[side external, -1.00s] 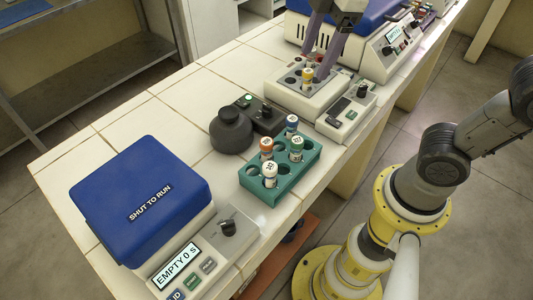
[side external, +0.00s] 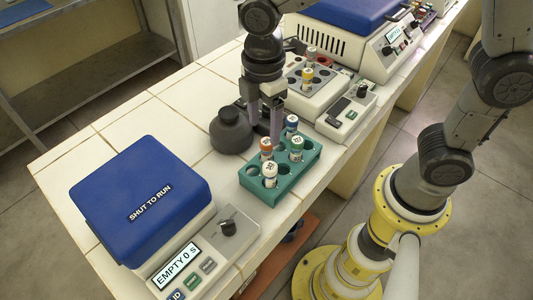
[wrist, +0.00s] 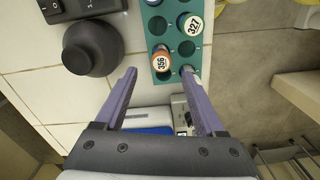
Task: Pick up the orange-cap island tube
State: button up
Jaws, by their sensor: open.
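The orange-cap tube (side external: 266,146) stands upright in the teal rack (side external: 258,185). It also shows in the wrist view (wrist: 161,62), where its top reads 356. My gripper (side external: 265,135) is open and empty, pointing down just above and behind this tube. In the wrist view my two fingertips (wrist: 159,72) lie on either side of the orange-cap tube, the right one near the rack's edge. I cannot tell whether the fingers reach down beside the cap.
Other tubes in the rack are a white-cap one (side external: 270,171), a green-banded one (side external: 297,146) and a blue-banded one (side external: 291,123). A dark round-topped device (side external: 231,133) stands at left. A blue-lidded centrifuge (side external: 140,190) is in front; a tube block (side external: 325,92) is behind.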

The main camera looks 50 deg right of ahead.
aim_at(266, 141)
jog(key=shift+s+d+f, duration=0.1)
jog(key=shift+d+f, duration=0.05)
jog(key=shift+f, duration=2.65)
grip_shut()
